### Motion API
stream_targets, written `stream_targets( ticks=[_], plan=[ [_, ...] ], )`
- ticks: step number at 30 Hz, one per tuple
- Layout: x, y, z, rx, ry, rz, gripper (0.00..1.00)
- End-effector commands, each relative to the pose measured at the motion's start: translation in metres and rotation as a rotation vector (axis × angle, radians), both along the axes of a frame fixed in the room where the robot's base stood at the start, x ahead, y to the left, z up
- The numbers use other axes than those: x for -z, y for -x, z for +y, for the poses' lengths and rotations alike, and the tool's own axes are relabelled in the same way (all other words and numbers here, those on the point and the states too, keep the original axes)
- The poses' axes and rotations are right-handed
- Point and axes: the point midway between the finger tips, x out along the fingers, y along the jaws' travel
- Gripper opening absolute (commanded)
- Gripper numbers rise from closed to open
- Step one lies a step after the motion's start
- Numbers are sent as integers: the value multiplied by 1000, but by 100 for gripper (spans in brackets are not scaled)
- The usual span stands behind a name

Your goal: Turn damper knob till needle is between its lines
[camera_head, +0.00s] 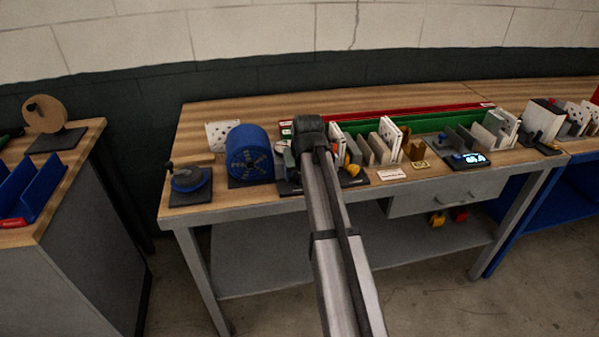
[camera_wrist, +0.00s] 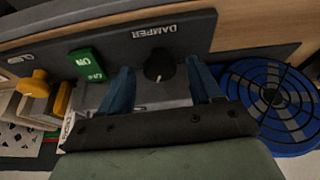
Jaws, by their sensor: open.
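The black damper knob (camera_wrist: 158,66) sits on a dark panel (camera_wrist: 190,30) under the label "DAMPER", which reads upside down in the wrist view. My gripper (camera_wrist: 160,72) is open, with one blue finger on each side of the knob and a visible gap on both sides. Whether the fingertips reach down around the knob is hard to tell. In the head view my gripper (camera_head: 312,138) is over the bench just right of the blue fan, and my arm hides the panel and knob there. No needle or its lines can be made out in either view.
A green switch (camera_wrist: 87,64) marked "ON" and a yellow part (camera_wrist: 38,82) lie left of the knob in the wrist view. The blue round fan (camera_head: 250,155), also in the wrist view (camera_wrist: 272,105), stands close beside. White and grey filters (camera_head: 389,135) stand to the right.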

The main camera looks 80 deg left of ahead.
Motion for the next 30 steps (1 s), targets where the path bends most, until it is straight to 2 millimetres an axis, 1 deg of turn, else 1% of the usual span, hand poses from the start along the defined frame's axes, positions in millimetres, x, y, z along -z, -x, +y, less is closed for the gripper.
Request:
stream_targets(
  ticks=[8,24,25,30],
  plan=[
    [0,0,0,0,-1,0,63],
    [0,0,0,0,-1,0,11],
    [0,0,0,0,-1,0,10],
    [0,0,0,10,-1,-1,10]
  ],
)
